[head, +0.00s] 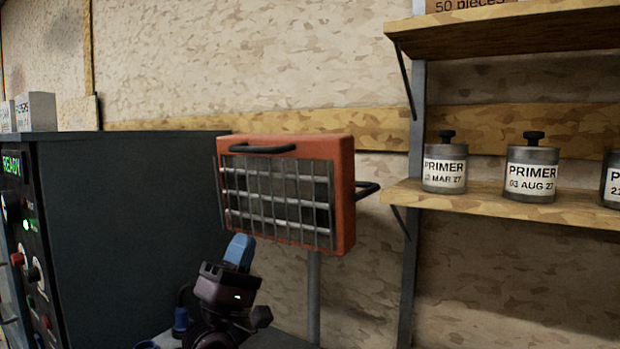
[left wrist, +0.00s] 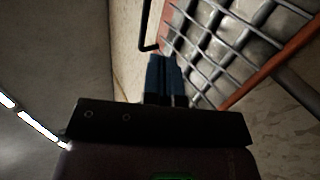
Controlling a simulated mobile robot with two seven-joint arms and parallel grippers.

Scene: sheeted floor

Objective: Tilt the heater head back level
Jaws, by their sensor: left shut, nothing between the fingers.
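The orange heater head (head: 345,190) stands on a grey post (head: 314,295) in front of the wall. Its wire grille (head: 280,200) faces me, with a black handle (head: 262,149) at the top front and another black handle (head: 368,190) on the right side. The head looks slightly askew; its exact tilt is hard to tell. My left gripper (head: 239,250) is just below the grille's lower left corner, blue fingers up and shut, empty. In the left wrist view the fingers (left wrist: 165,78) are together beside the grille (left wrist: 215,45), and a black handle (left wrist: 147,30) is beyond them. My right gripper is not in view.
A dark cabinet (head: 130,220) with a lit control panel (head: 25,230) stands at left, close to the gripper. At right, a wooden shelf (head: 500,207) on a grey upright holds primer cans (head: 532,175). Bare wall shows between the heater and the shelf.

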